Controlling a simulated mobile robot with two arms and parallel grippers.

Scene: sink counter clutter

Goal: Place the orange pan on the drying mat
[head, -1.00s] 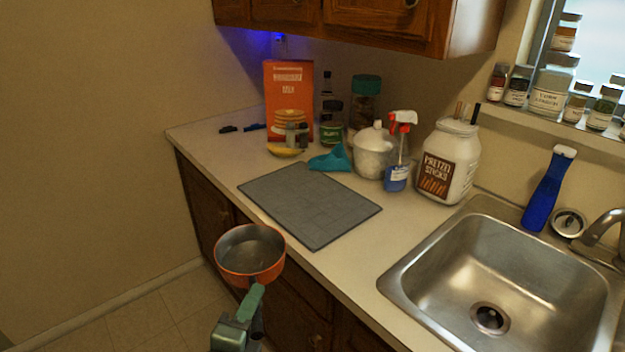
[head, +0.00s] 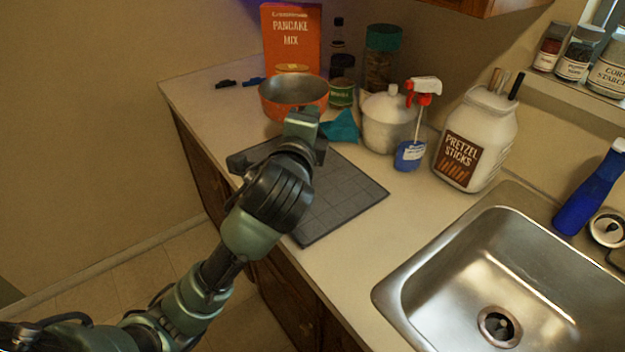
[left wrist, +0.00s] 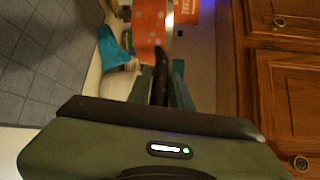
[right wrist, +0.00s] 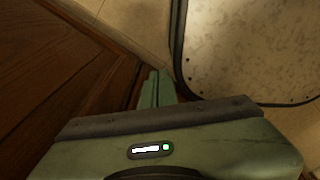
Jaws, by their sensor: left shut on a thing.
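The orange pan (head: 274,108) is in the head view, upright and open side up, over the counter beyond the mat's far end. Its height above the counter is unclear. My left gripper (head: 301,121) is shut on the pan's handle, which shows dark between the fingers in the left wrist view (left wrist: 161,76). The grey drying mat (head: 345,197) lies flat and empty on the counter, partly hidden by my left arm. The mat also fills the upper left of the left wrist view (left wrist: 55,35). My right gripper (right wrist: 157,89) is shut and empty, low beside the wooden cabinet.
Behind the pan stand a pancake mix box (head: 290,40), a green can (head: 342,94) and jars. A teal cloth (head: 341,127), white canister (head: 388,122), spray bottle (head: 410,153) and pretzel jar (head: 476,140) line the mat's far right side. The sink (head: 470,262) is right.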

